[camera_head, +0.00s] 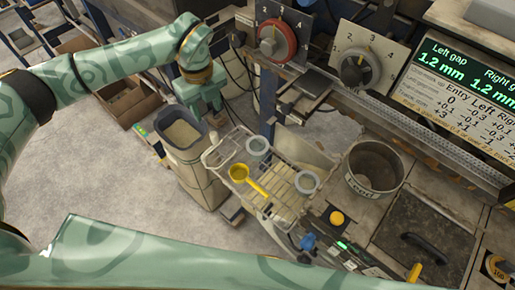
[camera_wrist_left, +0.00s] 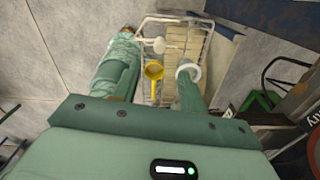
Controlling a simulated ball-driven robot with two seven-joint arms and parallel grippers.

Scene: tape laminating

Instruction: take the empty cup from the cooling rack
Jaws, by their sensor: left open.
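The cooling rack (camera_head: 211,157) is a pale wire frame in the middle of the head view; it also shows in the left wrist view (camera_wrist_left: 206,24). A yellow round cup with a long handle (camera_head: 238,173) lies on it, also in the left wrist view (camera_wrist_left: 153,71). Two pale round rims, one at the back (camera_head: 258,146) and one at the right (camera_head: 307,182), also sit there; I cannot tell if they are cups or what they hold. My left gripper (camera_head: 208,110) is open and empty, above and left of the rack. My right gripper is out of view.
A tall grey bin (camera_head: 184,170) stands left of the rack, below my left gripper. A round metal pot (camera_head: 374,168) stands to the right. Dials (camera_head: 277,42) and a gap display (camera_head: 460,75) are behind. Open floor (camera_head: 110,185) lies at the left.

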